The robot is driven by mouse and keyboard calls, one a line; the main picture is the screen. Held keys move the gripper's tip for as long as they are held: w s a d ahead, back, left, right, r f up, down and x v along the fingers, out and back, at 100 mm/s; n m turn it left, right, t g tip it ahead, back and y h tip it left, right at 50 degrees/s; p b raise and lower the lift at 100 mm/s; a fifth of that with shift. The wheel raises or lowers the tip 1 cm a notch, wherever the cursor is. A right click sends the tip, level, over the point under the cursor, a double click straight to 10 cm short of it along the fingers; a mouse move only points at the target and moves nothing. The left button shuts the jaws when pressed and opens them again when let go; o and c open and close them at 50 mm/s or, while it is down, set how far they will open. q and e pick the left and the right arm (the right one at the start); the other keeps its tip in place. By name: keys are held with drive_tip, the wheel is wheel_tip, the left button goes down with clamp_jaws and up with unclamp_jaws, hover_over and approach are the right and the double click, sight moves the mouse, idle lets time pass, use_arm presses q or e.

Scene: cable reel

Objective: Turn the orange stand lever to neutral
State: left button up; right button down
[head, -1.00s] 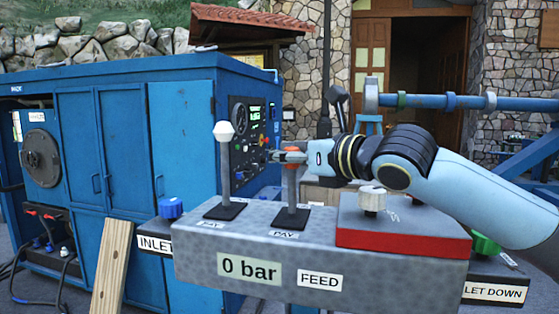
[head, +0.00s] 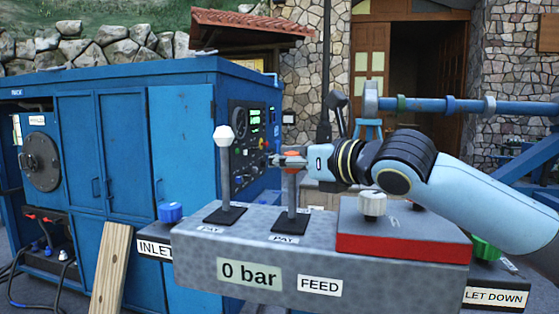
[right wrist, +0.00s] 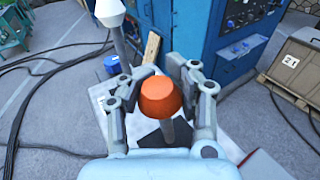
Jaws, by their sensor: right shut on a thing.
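The orange stand lever (head: 291,192) stands about upright on the grey console (head: 205,262), right of a lever with a white knob (head: 224,165). Its orange knob (right wrist: 160,97) shows between the fingers in the right wrist view. My right gripper (head: 288,160) reaches in from the right and is shut on the lever at its knob. The fingers hide part of the knob in the head view. The plate by its base reads "PAY", partly hard to read. My left gripper is not in view.
A red-edged block (head: 400,246) with a white knob (head: 372,204) sits right of the levers, under my right arm. A blue knob (head: 171,212) is at the console's left and a green knob (head: 484,250) at its right. A blue cabinet (head: 130,150) stands behind.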

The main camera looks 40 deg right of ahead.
drive_tip(key=c, duration=1.6)
unclamp_jaws()
drive_tip(key=shift+d+f, duration=0.2)
drive_tip(key=shift+f, duration=0.1)
drive_tip(key=o, duration=0.5)
drive_tip(key=shift+s+d+r, duration=0.1)
drive_tip(key=shift+s+d, duration=0.35)
drive_tip(key=shift+s, duration=0.05)
drive_tip(key=shift+c, duration=0.2)
drive_tip(key=shift+o, duration=1.1)
drive_tip(key=shift+s+d, duration=0.1)
drive_tip(key=shift+d, duration=0.05)
drive_tip(key=shift+o, duration=0.6)
drive_tip(key=shift+r, duration=0.1)
drive_tip(key=shift+w+a, duration=0.25)
drive_tip(key=shift+a, duration=0.1)
drive_tip(key=shift+r, duration=0.15)
wheel_tip(320, 180, up, 10)
drive_tip(key=shift+f, duration=0.1)
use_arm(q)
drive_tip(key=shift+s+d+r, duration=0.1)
